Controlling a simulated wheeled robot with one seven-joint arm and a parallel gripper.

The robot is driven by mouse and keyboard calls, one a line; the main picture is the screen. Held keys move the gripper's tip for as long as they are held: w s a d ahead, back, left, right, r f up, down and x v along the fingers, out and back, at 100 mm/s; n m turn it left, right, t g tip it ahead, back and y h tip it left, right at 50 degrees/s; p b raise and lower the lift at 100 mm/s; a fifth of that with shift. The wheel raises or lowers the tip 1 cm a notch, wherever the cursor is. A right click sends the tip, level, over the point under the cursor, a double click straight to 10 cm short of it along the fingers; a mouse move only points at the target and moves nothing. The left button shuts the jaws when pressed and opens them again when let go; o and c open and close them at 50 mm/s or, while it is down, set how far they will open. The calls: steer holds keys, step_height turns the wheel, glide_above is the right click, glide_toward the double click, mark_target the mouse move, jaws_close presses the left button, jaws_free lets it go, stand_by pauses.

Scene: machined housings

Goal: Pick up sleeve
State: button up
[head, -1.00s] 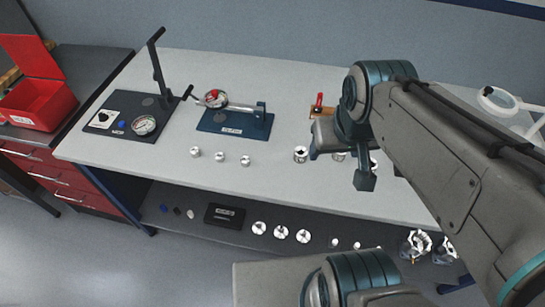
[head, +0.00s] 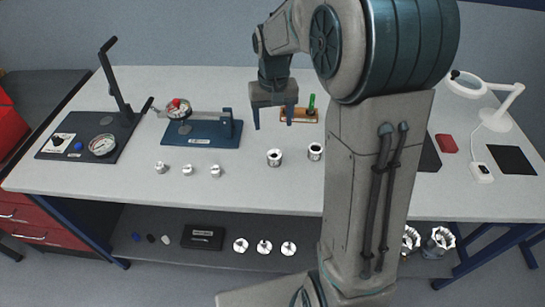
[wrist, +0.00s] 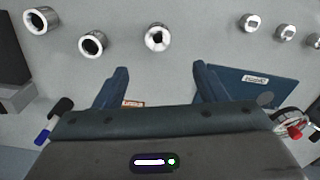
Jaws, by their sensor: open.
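Several silvery hollow cylinders lie on the grey bench, and I cannot tell for certain which is the sleeve. In the head view one ring-shaped part (head: 274,157) stands below my gripper and a second (head: 315,151) stands to its right. The wrist view shows three such parts: one (wrist: 158,37) ahead between the fingers' lines, one (wrist: 92,43) to its left, and one (wrist: 41,19) at the far left, hidden by my arm in the head view. My gripper (head: 273,117) is open and empty, fingers pointing down; it also shows in the wrist view (wrist: 160,75).
Three smaller silver pieces (head: 187,170) stand left of the rings. A blue fixture with a gauge (head: 212,133) is left of my gripper. A wooden holder (head: 299,115) stands behind. A lever press (head: 115,85) is at far left, a magnifier lamp (head: 497,115) at right.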

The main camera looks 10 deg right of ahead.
glide_above(274, 153)
steer(key=f, duration=0.8)
steer(key=shift+s+a+f, duration=0.2)
steer(key=shift+s+f, duration=0.1)
steer(key=shift+s, duration=0.05)
steer(key=shift+s+d+f+p, duration=0.1)
steer(key=shift+f+p, duration=0.3)
steer(key=shift+f, duration=0.95)
steer(key=shift+d+f+p, duration=0.1)
steer(key=shift+f+p, duration=0.25)
steer(key=shift+f, duration=0.95)
steer(key=c, duration=1.3)
